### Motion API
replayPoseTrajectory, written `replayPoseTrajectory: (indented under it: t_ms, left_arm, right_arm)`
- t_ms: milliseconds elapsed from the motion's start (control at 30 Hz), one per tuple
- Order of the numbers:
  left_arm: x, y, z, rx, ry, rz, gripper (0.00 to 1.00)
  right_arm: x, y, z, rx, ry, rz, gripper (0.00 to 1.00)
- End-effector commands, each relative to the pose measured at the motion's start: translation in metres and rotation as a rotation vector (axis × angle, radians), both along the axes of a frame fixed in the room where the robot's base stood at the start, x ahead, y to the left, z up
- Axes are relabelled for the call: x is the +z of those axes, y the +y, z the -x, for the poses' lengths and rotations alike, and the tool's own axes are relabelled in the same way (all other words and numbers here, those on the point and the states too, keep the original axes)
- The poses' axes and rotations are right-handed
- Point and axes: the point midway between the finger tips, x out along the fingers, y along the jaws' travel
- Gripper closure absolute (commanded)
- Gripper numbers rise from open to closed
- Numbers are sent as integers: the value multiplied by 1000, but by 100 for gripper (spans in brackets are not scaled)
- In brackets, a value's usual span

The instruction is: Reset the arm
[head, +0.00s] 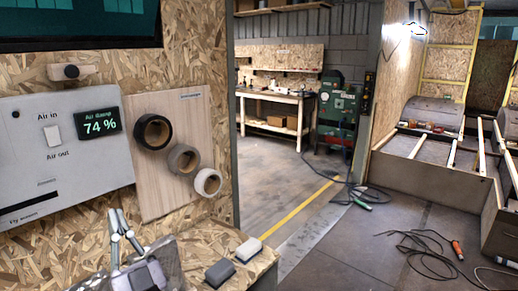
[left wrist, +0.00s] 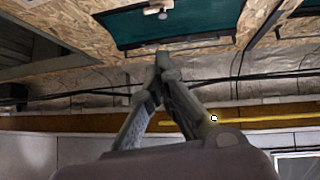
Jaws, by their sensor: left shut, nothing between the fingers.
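My left gripper (head: 117,212) shows at the lower left of the head view, in front of the chipboard wall and the lower part of the grey panel's side. Its fingers point up. In the left wrist view the fingertips (left wrist: 163,62) meet, with nothing between them. The gripper touches no object that I can see. My right gripper is in neither view.
A grey panel (head: 60,170) with a "74 %" display (head: 99,122) hangs on the wall. Rolls of tape (head: 184,159) hang on a wooden board beside it. Two blocks (head: 220,273) lie on a chipboard ledge. Cables (head: 425,250) lie on the open floor at right.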

Motion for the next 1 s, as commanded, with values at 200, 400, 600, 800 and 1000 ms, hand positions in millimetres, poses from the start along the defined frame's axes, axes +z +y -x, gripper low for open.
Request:
replayPoseTrajectory:
  t_ms: [200,400,600,800,1000]
  left_arm:
    - [-11,-26,-9,-157,69,-70,100]
    - [-38,-63,-18,-373,209,-139,100]
    - [-113,-111,-15,-663,534,-164,100]
    - [-236,-131,33,-859,1075,-26,100]
    - [-326,-108,111,-805,1537,219,100]
  right_arm:
    - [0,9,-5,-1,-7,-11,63]
    - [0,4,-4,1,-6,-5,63]
    - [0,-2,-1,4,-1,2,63]
    - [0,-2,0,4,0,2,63]
    - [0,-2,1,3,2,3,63]
